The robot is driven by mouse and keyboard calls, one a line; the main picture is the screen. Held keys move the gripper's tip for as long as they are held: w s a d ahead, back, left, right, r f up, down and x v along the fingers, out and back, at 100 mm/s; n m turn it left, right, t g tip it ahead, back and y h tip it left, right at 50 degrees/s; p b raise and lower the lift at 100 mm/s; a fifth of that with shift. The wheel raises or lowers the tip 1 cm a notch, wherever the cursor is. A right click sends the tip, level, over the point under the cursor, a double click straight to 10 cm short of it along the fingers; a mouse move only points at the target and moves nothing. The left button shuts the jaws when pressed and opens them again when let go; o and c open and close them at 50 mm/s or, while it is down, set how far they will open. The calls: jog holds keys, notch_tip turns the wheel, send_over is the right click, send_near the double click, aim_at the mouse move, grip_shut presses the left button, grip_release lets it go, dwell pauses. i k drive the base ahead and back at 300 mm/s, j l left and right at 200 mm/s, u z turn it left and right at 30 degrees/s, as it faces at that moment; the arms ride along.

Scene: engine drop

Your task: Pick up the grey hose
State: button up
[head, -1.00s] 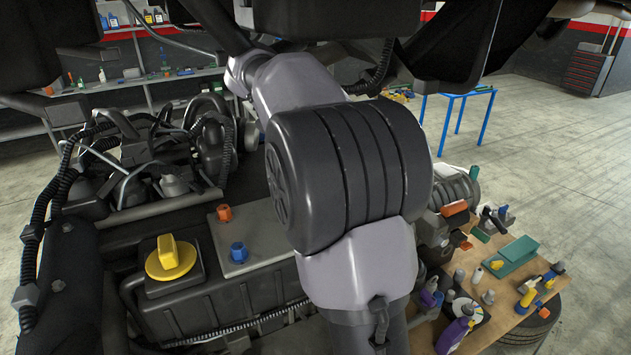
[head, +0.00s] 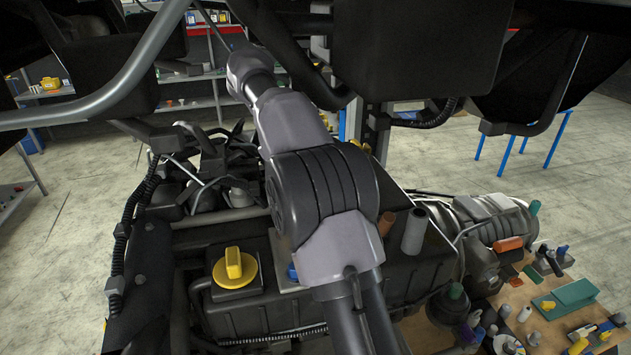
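A short grey tube (head: 414,231) stands nearly upright on the dark engine part, right of my arm's large round joint. It may be the grey hose, but I cannot tell for sure. My arm rises from the bottom middle and reaches up and away to the left. Its far end passes out of sight behind dark overhanging parts. My gripper is not visible, so its state and anything in it are hidden.
A yellow cap (head: 233,266) sits on the black engine box, with an orange cap (head: 386,223) beside the tube. A wooden bench (head: 533,328) with tools and bottles is at lower right. Dark overhanging parts (head: 400,50) and a grey bar (head: 130,80) crowd the top.

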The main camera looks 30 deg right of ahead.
aim_at(418, 218)
jog(key=k, duration=1.5)
